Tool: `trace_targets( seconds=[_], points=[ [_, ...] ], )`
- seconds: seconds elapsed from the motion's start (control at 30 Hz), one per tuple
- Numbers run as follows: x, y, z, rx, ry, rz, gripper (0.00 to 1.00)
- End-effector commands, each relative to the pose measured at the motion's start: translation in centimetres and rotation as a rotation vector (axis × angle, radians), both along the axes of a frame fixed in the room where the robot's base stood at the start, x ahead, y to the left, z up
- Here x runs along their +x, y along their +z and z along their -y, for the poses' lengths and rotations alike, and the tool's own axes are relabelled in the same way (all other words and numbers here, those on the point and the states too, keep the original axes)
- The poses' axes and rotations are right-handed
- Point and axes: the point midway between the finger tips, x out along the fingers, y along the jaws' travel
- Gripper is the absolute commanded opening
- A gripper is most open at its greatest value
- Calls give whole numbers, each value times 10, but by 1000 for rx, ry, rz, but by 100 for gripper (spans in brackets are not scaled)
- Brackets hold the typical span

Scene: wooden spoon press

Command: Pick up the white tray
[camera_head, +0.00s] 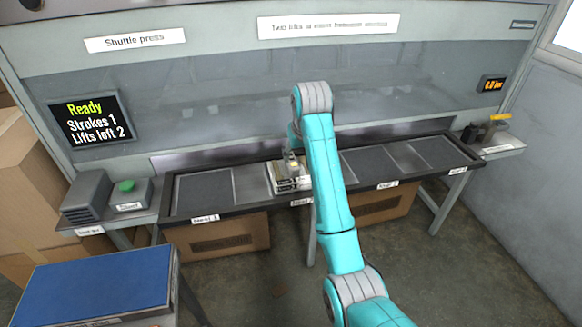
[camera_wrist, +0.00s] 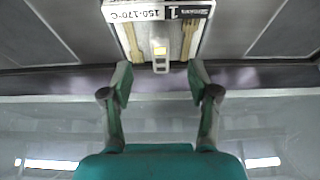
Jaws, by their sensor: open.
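The white tray (camera_head: 276,184) sits on the press bench between dark panels, left of my arm, which partly hides it. It also shows at the top of the wrist view (camera_wrist: 203,12), cut off by the frame edge. It carries a label reading 1 and 150-170°C, with brown wooden pieces in it. A small light-grey tab (camera_wrist: 161,60) with a yellow patch sticks out from the tray towards my gripper. My gripper (camera_wrist: 160,76) is open, its fingertips apart on both sides of the tab's end, holding nothing. Whether they touch it is unclear.
The black bench frame (camera_head: 250,206) runs around the tray's place and several dark panels. The press window (camera_head: 230,95) rises behind it. A screen (camera_head: 90,118) reads Ready, Strokes 1, Lifts left 2. A green button (camera_head: 126,186) and a blue-topped table (camera_head: 95,283) are at left.

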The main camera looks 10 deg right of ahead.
Motion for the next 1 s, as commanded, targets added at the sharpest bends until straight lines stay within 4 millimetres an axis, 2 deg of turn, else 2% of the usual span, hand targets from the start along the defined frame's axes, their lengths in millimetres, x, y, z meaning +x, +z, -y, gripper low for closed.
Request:
trace_targets(
  seconds=[0.03, 0.13, 0.4, 0.67, 1.0],
  points=[
    [1, 5, 0, 0, 0, -6, 60],
    [4, 3, 0, 0, 0, -14, 60],
    [19, -31, 0, 0, 0, -13, 60],
    [27, -47, 0, 0, 0, -11, 60],
    [48, -84, 1, 0, 0, -11, 60]
  ],
)
